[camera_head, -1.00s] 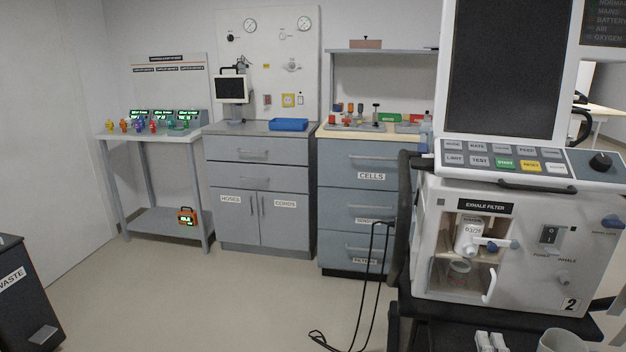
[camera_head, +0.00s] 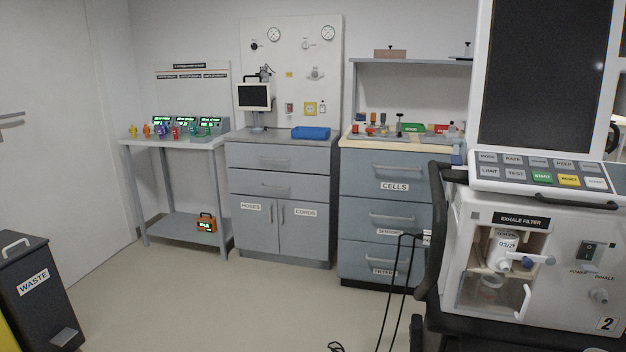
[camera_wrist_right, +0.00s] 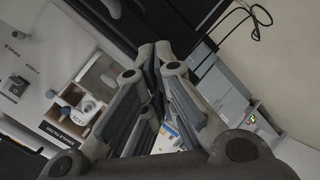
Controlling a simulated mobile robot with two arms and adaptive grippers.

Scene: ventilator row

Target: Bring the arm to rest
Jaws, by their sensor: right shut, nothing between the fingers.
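My right gripper (camera_wrist_right: 154,55) shows in the right wrist view with its fingers together and nothing between them. It hangs near the front of a ventilator, apart from it as far as I can see. The ventilator (camera_head: 570,275) stands at the right in the head view, numbered 2, with a dark screen and a key panel. Its exhale filter bay is open with a white filter (camera_head: 503,243) inside. The bay also shows in the right wrist view (camera_wrist_right: 83,105). Neither gripper shows in the head view, and my left gripper is out of sight.
A black waste bin (camera_head: 38,285) stands at the lower left. A side table (camera_head: 175,142), a grey cabinet (camera_head: 280,190) and a drawer unit (camera_head: 385,215) line the back wall. Black cables (camera_head: 398,290) hang beside the ventilator's cart. The floor (camera_head: 200,305) in the middle is clear.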

